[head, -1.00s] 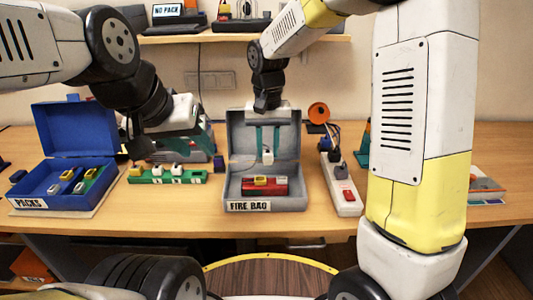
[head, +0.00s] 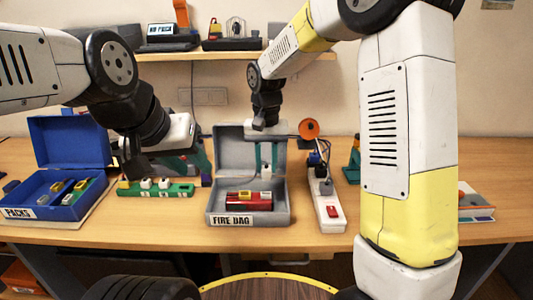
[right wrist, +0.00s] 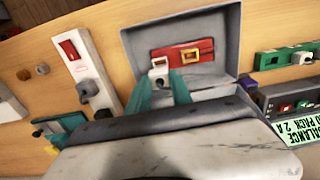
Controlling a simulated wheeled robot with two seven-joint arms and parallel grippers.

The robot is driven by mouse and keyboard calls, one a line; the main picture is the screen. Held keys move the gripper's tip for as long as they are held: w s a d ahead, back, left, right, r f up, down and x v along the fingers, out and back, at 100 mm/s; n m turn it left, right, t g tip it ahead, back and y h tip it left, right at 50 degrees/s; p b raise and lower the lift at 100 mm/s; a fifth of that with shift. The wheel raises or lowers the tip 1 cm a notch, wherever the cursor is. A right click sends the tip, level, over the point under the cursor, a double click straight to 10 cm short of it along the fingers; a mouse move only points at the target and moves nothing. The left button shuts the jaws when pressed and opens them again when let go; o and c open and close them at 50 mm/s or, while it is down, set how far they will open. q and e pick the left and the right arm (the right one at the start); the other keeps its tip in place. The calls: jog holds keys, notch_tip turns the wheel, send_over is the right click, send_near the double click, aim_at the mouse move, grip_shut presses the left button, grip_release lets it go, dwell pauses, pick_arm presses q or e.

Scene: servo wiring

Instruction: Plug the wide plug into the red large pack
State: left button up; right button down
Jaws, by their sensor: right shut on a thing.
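The red large pack (head: 262,203) with a yellow socket (head: 244,196) lies in the open grey fire bag box (head: 222,217); it also shows in the right wrist view (right wrist: 202,57). My right gripper (head: 266,163) has its teal fingers shut on the white wide plug (head: 267,171). The plug (right wrist: 158,66) is above the box, near the pack and to the right of the yellow socket in the head view. I cannot tell whether they touch. My left gripper (head: 182,150) hangs at the left, above the green strip; its fingertips are unclear.
A blue packs box (head: 45,212) stands open at the left, with several packs. A green strip (head: 150,190) with white blocks lies between the boxes. A white power strip (head: 328,208) with a red switch is right of the fire bag. Front table space is clear.

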aim_at(266, 167)
jog(key=shift+f, duration=2)
jog(key=shift+f, duration=1.3)
jog(key=c, duration=1.1)
grip_release()
jog(key=shift+o, duration=0.2)
notch_tip(266, 167, up, 8)
jog(key=shift+f, duration=0.2)
jog(key=shift+r, duration=0.1)
